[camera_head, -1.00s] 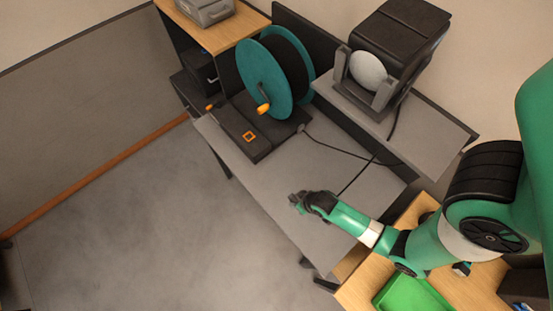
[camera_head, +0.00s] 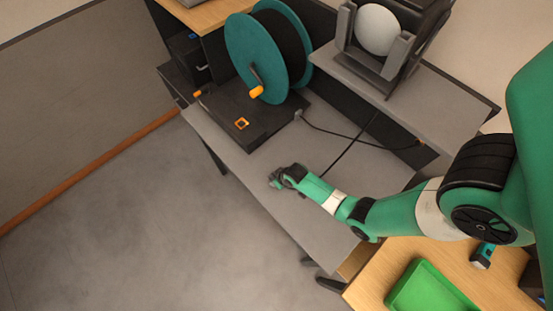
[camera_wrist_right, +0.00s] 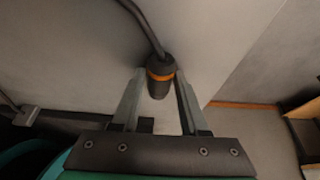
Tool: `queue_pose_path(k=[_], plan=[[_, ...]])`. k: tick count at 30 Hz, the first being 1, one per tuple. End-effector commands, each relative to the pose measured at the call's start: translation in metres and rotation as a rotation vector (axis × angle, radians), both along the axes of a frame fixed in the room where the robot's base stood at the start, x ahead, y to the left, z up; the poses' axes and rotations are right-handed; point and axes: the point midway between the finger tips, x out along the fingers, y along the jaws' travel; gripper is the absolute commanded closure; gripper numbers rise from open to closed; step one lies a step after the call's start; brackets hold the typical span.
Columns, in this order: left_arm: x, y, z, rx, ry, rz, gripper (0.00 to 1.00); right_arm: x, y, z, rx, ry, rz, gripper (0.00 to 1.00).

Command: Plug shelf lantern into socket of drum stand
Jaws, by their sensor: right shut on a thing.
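The shelf lantern (camera_head: 378,31), a white globe in a dark frame, stands on the grey shelf above the desk. The drum stand (camera_head: 254,134) is a black base under a teal cable drum (camera_head: 252,58), with an orange-framed square socket (camera_head: 241,124) on top. My right gripper (camera_head: 275,178) is over the desk, apart from the socket and on its near side. In the right wrist view, it (camera_wrist_right: 160,98) is shut on a dark plug with an orange ring (camera_wrist_right: 160,76), whose cable leads away. In the head view the plug is hard to make out. My left gripper is out of view.
Another cable (camera_head: 350,138) runs from a grey connector (camera_head: 298,115) beside the stand. A green tray (camera_head: 430,290) sits on a wooden surface at the lower right. The desk's front strip is mostly clear.

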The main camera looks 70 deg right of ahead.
Motion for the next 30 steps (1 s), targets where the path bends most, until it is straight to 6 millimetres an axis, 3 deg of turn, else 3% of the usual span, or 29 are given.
queue_pose_path(k=[8,9,14,24,30], plan=[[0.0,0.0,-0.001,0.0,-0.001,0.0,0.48,0.001,0.0,-0.002,-0.001,-0.002,0.0,1.0],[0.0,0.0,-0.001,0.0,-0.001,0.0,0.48,0.0,0.0,-0.002,-0.001,-0.002,0.0,0.52],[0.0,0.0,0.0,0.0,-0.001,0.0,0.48,0.0,0.0,-0.001,0.0,-0.001,0.0,0.26],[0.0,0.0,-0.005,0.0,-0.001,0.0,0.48,0.0,0.0,-0.004,0.0,-0.001,0.0,0.26],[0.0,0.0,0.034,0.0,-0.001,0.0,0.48,-0.009,0.005,0.038,0.0,-0.001,0.0,0.26]])
